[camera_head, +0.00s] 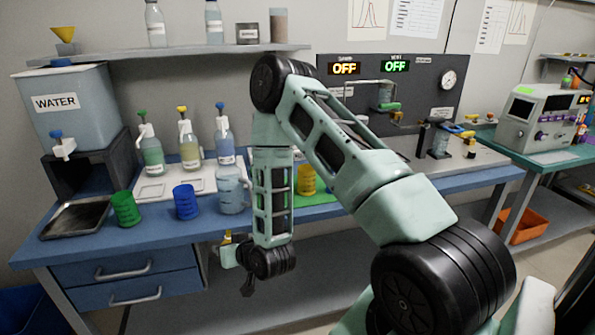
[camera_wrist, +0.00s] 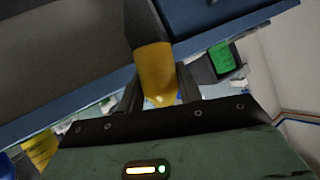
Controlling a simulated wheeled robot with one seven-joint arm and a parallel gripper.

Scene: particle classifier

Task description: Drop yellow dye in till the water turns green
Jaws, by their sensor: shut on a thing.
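My gripper (camera_head: 236,252) hangs low in front of the blue bench's front edge. In the wrist view my gripper (camera_wrist: 160,92) is shut on a yellow object (camera_wrist: 157,70), rounded and smooth; I cannot tell exactly what it is. A bit of yellow shows by my gripper in the head view. A bottle with a yellow top and yellowish liquid (camera_head: 189,152) stands on the white tray, between a green-topped bottle (camera_head: 151,155) and a blue-topped one (camera_head: 225,142). A clear beaker of bluish liquid (camera_head: 230,191) stands on the bench, left of my arm.
A green cup (camera_head: 125,208), blue cup (camera_head: 186,202) and yellow cup (camera_head: 306,179) stand along the bench (camera_head: 160,232). A WATER tank (camera_head: 85,101) stands at left, above a dark shallow tray (camera_head: 75,219). Drawers lie below the front edge. My arm hides part of the bench middle.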

